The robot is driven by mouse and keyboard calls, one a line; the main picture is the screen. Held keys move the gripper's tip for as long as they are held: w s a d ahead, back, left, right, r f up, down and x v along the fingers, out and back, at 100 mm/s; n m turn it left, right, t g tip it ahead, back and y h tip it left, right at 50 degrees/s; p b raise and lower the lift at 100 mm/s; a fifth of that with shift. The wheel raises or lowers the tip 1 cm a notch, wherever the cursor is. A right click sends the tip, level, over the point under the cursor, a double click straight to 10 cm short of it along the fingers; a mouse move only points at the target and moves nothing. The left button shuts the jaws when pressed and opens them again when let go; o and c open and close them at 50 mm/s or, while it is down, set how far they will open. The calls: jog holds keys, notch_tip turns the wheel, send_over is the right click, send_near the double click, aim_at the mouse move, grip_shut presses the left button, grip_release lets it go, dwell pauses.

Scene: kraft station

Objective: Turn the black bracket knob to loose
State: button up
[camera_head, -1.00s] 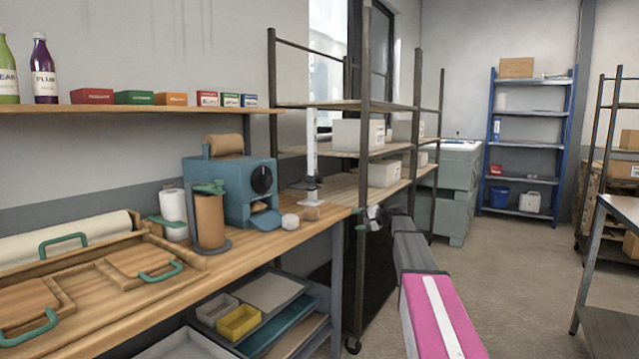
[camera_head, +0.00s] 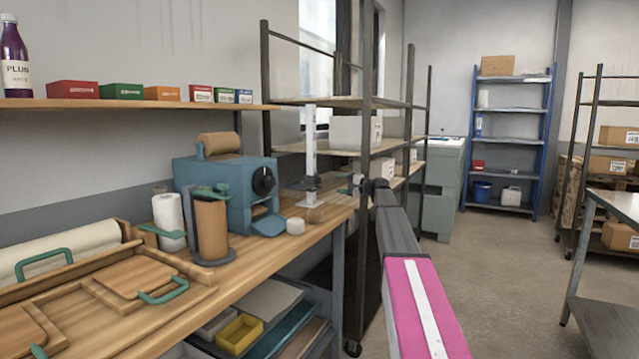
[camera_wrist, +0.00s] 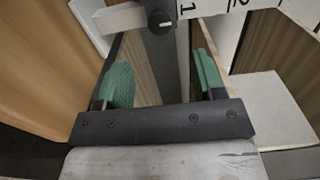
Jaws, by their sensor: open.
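A white upright scale (camera_head: 310,150) with a dark bracket (camera_head: 307,183) stands at the bench's right end in the head view. In the wrist view the pale scale (camera_wrist: 215,8) crosses the top, with large black numbers. The knob lies beyond the fingertips, roughly in line with the gap, apart from both fingers. In the head view my gripper (camera_head: 356,183) is small, right of the scale.
A blue machine (camera_head: 212,190) with its own black dial (camera_head: 263,181) stands left on the wooden bench (camera_head: 250,268). A dark shelving rack (camera_head: 366,110) stands close behind my arm. Open floor lies right.

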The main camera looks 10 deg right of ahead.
aim_at(322, 181)
jog(key=x, duration=1)
jog(key=c, duration=0.9)
